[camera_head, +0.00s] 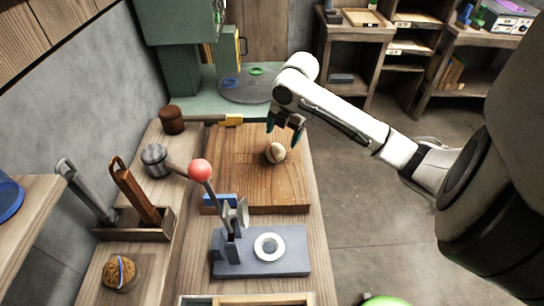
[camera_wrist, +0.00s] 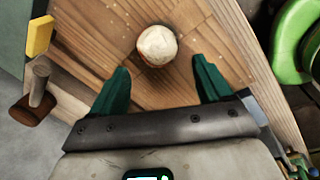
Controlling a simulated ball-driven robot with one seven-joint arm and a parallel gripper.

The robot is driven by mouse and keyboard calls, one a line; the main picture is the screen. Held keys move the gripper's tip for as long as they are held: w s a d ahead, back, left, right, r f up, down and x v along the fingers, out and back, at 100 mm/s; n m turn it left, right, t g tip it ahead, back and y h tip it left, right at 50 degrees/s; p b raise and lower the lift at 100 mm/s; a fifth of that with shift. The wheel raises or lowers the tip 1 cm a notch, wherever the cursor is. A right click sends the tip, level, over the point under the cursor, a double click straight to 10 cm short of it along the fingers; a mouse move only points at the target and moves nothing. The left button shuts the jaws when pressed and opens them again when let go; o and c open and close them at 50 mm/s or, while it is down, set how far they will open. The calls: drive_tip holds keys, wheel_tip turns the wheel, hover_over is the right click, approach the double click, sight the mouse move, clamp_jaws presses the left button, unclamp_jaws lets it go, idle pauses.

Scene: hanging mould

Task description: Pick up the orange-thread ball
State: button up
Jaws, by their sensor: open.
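A pale ball (camera_head: 275,152) with a reddish-brown band lies on the thick wooden block (camera_head: 240,190). In the wrist view the ball (camera_wrist: 157,44) looks cream-white, with a thin orange-brown edge low on it. My gripper (camera_head: 284,132) has dark green fingers and hangs just above and behind the ball in the head view. In the wrist view the fingers of my gripper (camera_wrist: 161,66) are spread wide and empty. The ball lies ahead of the gap between them, apart from both. A brown ball with a blue band (camera_head: 120,272) sits at the lower left.
A mallet (camera_head: 172,120) lies along the block's far edge. A lever press with a red knob (camera_head: 200,170) stands on a grey base (camera_head: 283,262) nearer me. A tool caddy (camera_head: 135,222) is at left. The block around the ball is clear.

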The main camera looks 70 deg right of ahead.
sight(278, 146)
drive_tip(key=f, duration=0.2)
drive_tip(key=w+f, duration=0.1)
drive_tip(key=f, duration=0.2)
drive_tip(key=w+f, duration=0.1)
drive_tip(key=f, duration=0.2)
drive_tip(key=shift+d+f, duration=0.1)
drive_tip(key=shift+d, duration=0.15)
drive_tip(key=c, duration=0.8)
drive_tip(key=shift+c, duration=0.3)
